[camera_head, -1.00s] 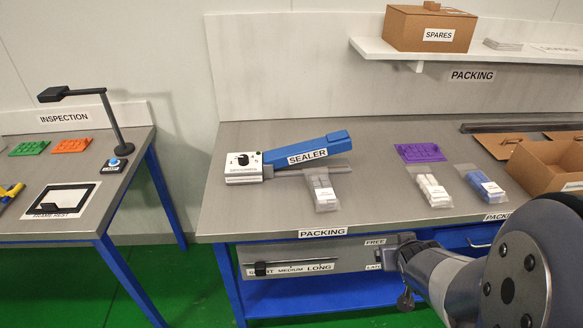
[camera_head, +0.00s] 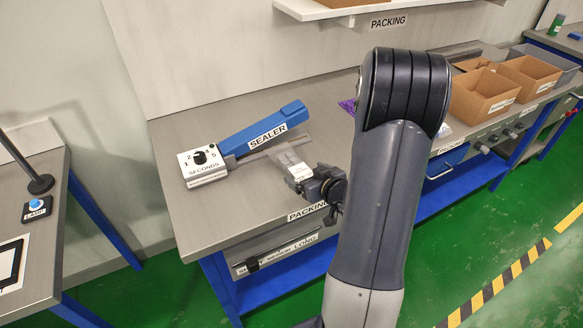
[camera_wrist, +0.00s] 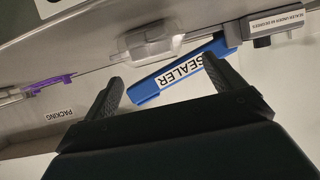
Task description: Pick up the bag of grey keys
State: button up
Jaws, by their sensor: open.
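The sealer shows behind the fingers there. I cannot tell the exact height of my gripper above the bench.
My arm hides the bench's middle right, with only a bit of a purple tray (camera_head: 348,105) showing. Cardboard boxes (camera_head: 485,97) stand farther right. A shelf (camera_head: 320,9) hangs above the back panel.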

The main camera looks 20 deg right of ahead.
aim_at(296, 165)
jog(key=shift+p+x, duration=0.65)
jog(key=shift+x, duration=2.6)
jog(key=shift+d+r, duration=0.15)
jog(key=c, duration=1.1)
jog(key=shift+c, duration=0.3)
jog(key=shift+w+r, duration=0.1)
jog(key=shift+r, duration=0.05)
